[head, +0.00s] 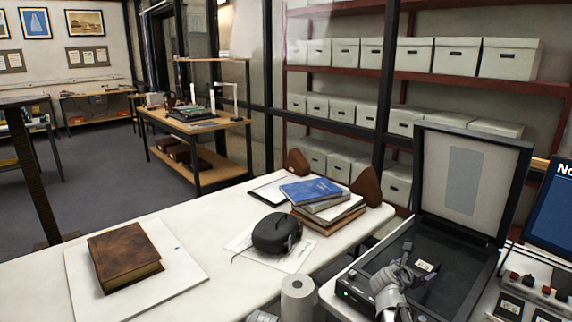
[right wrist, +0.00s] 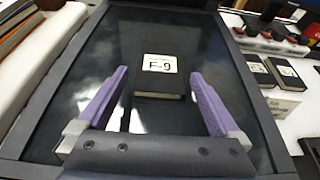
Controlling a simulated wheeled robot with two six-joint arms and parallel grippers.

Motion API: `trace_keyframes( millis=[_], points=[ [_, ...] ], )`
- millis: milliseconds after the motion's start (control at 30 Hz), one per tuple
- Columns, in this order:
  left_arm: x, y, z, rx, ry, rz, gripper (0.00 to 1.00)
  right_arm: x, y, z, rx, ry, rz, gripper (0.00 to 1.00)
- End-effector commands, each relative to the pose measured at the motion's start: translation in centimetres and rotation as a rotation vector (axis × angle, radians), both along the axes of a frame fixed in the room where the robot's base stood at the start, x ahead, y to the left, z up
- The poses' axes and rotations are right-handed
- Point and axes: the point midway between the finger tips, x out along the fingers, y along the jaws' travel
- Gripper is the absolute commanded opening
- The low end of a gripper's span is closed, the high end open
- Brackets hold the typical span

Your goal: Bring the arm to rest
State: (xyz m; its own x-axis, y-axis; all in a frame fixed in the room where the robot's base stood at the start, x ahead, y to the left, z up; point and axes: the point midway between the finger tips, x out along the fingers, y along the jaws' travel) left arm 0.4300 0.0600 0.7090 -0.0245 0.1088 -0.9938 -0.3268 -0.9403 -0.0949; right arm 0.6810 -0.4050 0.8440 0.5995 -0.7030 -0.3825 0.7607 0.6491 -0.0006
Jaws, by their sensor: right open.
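My right gripper (head: 397,272) is over the flatbed scanner (head: 455,262), whose lid (head: 470,178) stands open. In the right wrist view its two purple fingers (right wrist: 158,85) are spread apart with nothing held between them. A small dark box (right wrist: 158,90) with a white label reading "F-9" lies on the scanner glass (right wrist: 215,55), beyond and between the fingers. It also shows in the head view, its label (head: 427,266) just right of the gripper. I cannot tell how far the fingers are above the glass. My left gripper is out of view.
A control panel (head: 535,295) and a screen (head: 553,210) stand right of the scanner.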

Motion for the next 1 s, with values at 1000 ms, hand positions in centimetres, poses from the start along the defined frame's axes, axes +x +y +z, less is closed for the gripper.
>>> trace_keyframes(
  millis=[1000],
  points=[
    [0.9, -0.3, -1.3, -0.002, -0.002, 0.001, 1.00, 1.5, -2.6, -1.3, -0.003, 0.004, -0.001, 1.00]
  ],
)
